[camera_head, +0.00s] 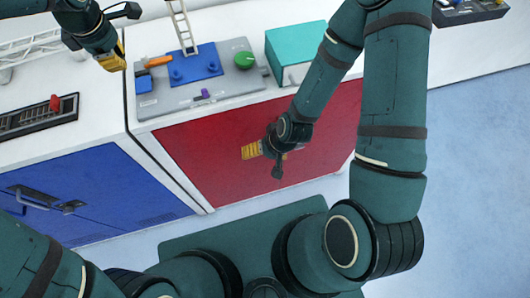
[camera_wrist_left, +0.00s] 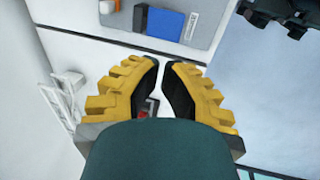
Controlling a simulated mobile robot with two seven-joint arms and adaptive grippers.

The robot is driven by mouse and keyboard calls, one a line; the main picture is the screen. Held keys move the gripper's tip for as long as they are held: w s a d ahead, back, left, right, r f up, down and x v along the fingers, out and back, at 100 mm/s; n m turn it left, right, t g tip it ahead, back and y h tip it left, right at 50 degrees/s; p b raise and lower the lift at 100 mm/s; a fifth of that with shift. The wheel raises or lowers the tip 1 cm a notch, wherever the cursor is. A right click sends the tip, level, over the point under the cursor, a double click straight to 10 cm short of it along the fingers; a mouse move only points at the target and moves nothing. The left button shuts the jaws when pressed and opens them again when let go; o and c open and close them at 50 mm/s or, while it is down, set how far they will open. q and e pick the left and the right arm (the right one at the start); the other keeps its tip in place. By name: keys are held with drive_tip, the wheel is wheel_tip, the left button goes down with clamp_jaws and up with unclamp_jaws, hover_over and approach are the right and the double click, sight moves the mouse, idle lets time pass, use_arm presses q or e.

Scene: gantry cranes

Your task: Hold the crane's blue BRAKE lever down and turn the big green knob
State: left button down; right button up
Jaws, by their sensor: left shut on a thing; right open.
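The green knob (camera_head: 244,59) sits at the right of a grey control panel (camera_head: 178,99). A blue block (camera_head: 144,84), apparently the BRAKE lever, is at the panel's left end. It also shows in the left wrist view (camera_wrist_left: 165,22), beyond my fingertips and apart from them. My left gripper (camera_head: 118,57) hangs left of the panel. Its yellow fingers (camera_wrist_left: 162,62) are nearly together; what they close on cannot be made out. My right gripper (camera_head: 250,151) is open and empty, in front of the red cabinet front and below the panel.
The panel also has a blue plate (camera_head: 194,66) with a ladder-like mast, an orange piece (camera_head: 159,60) and a purple piece (camera_head: 204,94). A teal box (camera_head: 295,48) stands at right. A dark tray (camera_head: 38,118) with a red piece lies at left.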

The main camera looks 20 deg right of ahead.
use_arm(q)
drive_tip(key=v, duration=0.3)
drive_tip(key=shift+w+d+r, duration=0.1)
drive_tip(key=shift+w+r, duration=0.25)
drive_tip(key=shift+r, duration=0.1)
